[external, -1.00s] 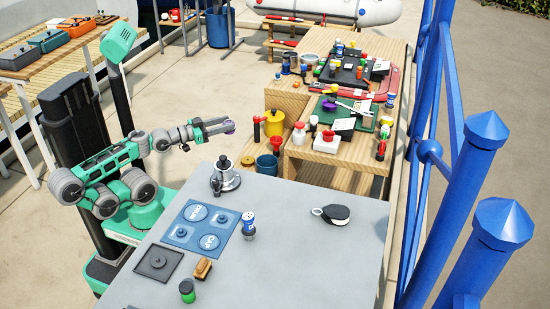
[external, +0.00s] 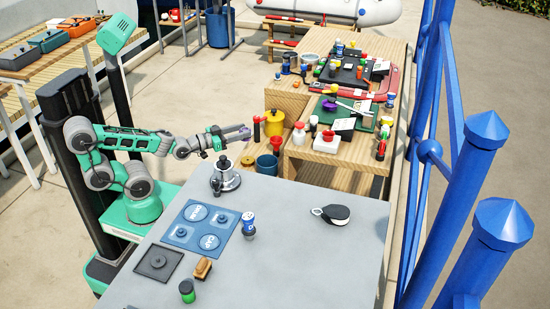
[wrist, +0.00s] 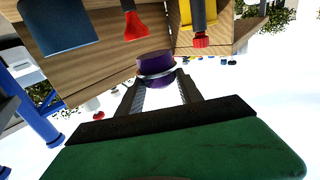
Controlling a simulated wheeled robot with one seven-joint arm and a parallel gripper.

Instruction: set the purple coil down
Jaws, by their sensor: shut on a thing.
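The purple coil (wrist: 154,64) is a short, dark purple round piece between my fingertips in the wrist view. My gripper (wrist: 157,80) is shut on it and holds it in the air. In the external view my gripper (external: 244,134) is beyond the grey table's far edge, just left of a red-topped tool; the coil is too small there to make out clearly. The grey table (external: 290,235) carries a blue mat (external: 183,239) with pale round marks and small dark pieces.
A metal winch (external: 225,180) stands at the table's far left corner, near my arm. A yellow pot (external: 274,136) and the crowded wooden bench (external: 302,98) lie beyond. The table's right front is clear.

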